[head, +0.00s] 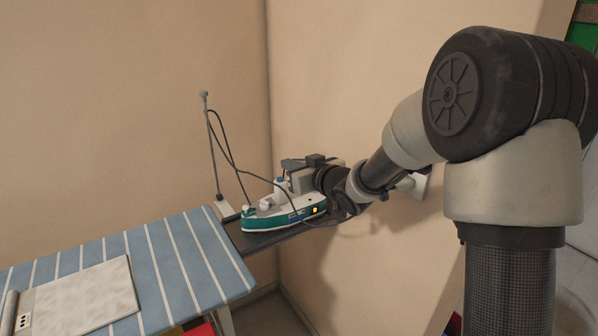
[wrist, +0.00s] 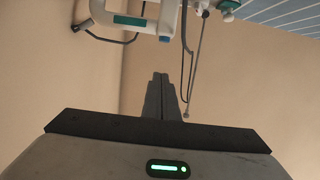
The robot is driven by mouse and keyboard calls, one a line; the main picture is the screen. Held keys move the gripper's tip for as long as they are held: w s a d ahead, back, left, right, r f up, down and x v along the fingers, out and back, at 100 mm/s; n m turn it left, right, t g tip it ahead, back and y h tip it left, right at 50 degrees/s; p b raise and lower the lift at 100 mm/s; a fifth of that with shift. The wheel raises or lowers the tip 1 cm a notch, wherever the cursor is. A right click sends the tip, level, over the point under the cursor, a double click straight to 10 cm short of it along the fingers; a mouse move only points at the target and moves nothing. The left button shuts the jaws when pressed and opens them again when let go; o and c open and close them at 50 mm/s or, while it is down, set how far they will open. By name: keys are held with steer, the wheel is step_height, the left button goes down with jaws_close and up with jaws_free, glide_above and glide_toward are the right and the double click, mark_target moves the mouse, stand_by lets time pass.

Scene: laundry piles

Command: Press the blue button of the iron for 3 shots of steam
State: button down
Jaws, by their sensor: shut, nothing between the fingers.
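The white and teal iron (head: 283,212) sits on a dark rest at the end of the ironing board, its orange lamp lit. In the wrist view its white handle (wrist: 132,32) shows at the top, cut off by the frame edge. A small blue piece, apparently the button (wrist: 164,39), is on the handle's end; in the head view a bluish spot shows beside my gripper. My gripper (wrist: 160,76) is shut and empty, its fingertips pointing toward the iron. In the wrist view a gap shows between tips and blue piece; I cannot tell the depth.
Beige walls meet in a corner close behind and to the right.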

mark_target(280, 179)
steer(key=shift+w+a+f+b, duration=0.15)
steer(key=shift+w+a+f, duration=0.25)
steer(key=shift+f, duration=0.4)
steer(key=shift+w+a+f+b, duration=0.25)
steer(key=shift+w+f, duration=0.25)
steer(key=shift+f, duration=0.3)
steer(key=shift+w+a+f+b, duration=0.1)
steer(key=shift+w+a+f, duration=0.3)
steer(key=shift+f, duration=0.4)
steer(key=shift+d, duration=0.1)
